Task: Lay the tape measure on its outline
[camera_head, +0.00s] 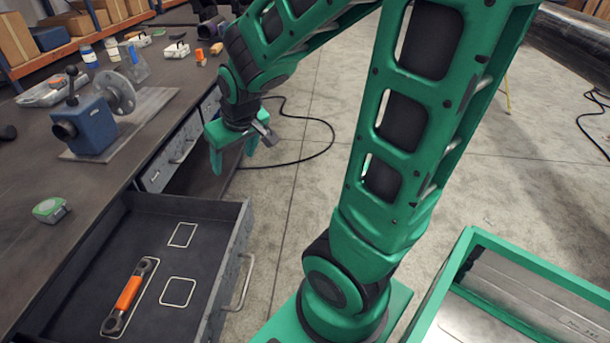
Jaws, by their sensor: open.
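A green tape measure (50,209) with a pale face lies on the dark workbench top, left of an open drawer (197,209). The drawer floor bears two empty, roughly square white outlines, an upper outline (182,235) and a lower outline (178,292). Which one fits the tape measure I cannot tell for sure. An orange-handled wrench (129,297) lies within a long outline at the drawer's left. My green gripper (232,165) is open, fingers pointing down, and appears empty. It hangs beyond the drawer, by the bench's front edge, well apart from the tape measure.
A blue vise-like device (88,128) stands on a plate on the bench behind the tape measure. Bottles, boxes and small parts sit farther back. The drawer handle (243,283) juts out over the floor. A green-rimmed bin (452,262) is at lower right.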

